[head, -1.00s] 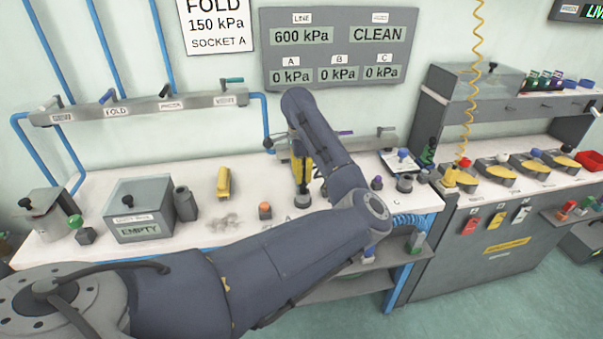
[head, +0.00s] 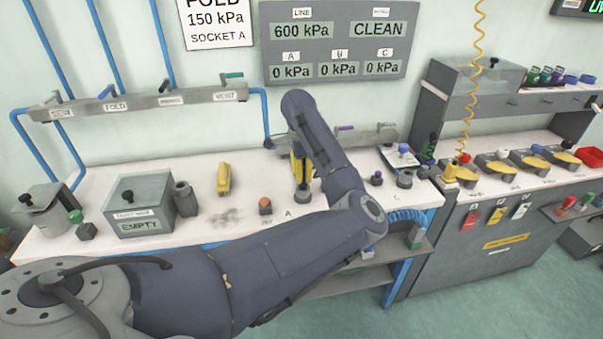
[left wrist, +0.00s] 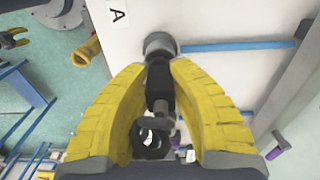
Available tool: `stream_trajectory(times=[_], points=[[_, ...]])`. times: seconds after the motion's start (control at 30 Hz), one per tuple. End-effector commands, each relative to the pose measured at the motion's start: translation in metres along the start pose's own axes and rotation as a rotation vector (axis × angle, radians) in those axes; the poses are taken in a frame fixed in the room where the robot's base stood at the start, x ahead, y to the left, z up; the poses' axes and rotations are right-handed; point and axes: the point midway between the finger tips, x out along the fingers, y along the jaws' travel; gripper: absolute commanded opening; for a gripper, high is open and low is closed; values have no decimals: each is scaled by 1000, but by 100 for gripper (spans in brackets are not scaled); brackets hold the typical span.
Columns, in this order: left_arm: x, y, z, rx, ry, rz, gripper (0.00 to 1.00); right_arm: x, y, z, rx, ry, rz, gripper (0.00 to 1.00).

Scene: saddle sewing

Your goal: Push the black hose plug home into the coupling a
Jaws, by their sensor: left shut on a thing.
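The black hose plug (left wrist: 157,88) is held between the yellow fingers of my left gripper (left wrist: 157,68). Coupling A (left wrist: 160,44) is a round grey fitting on the white bench, beside the label A. The plug's front end is lined up with the coupling and overlaps its ring in the left wrist view; I cannot tell how deep it sits. In the head view my left gripper (head: 302,168) points down, directly above coupling A (head: 303,196), and my forearm partly covers it.
An orange button block (head: 265,206) stands left of the coupling. A yellow tool (head: 224,180) and a grey box marked EMPTY (head: 140,205) are further left. Coupling C (head: 404,179) is to the right. The wall panel (head: 335,45) reads 0 kPa for A.

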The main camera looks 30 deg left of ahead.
Motion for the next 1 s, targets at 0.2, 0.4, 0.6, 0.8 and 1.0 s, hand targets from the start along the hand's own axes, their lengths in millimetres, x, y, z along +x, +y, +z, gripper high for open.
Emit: stream_trajectory(times=[0.2,0.4,0.6,0.8,1.0], points=[[4,0,0,0,-1,-1,0,0,0,0,0,0,0,44],[7,0,0,0,-1,0,0,0,0,0,0,0,0,44],[12,0,0,0,0,1,0,0,0,0,0,0,0,44],[12,0,0,0,0,1,24,0,0,0,0,0,0,44],[12,0,0,0,0,1,47,0,0,0,0,0,0,44]])
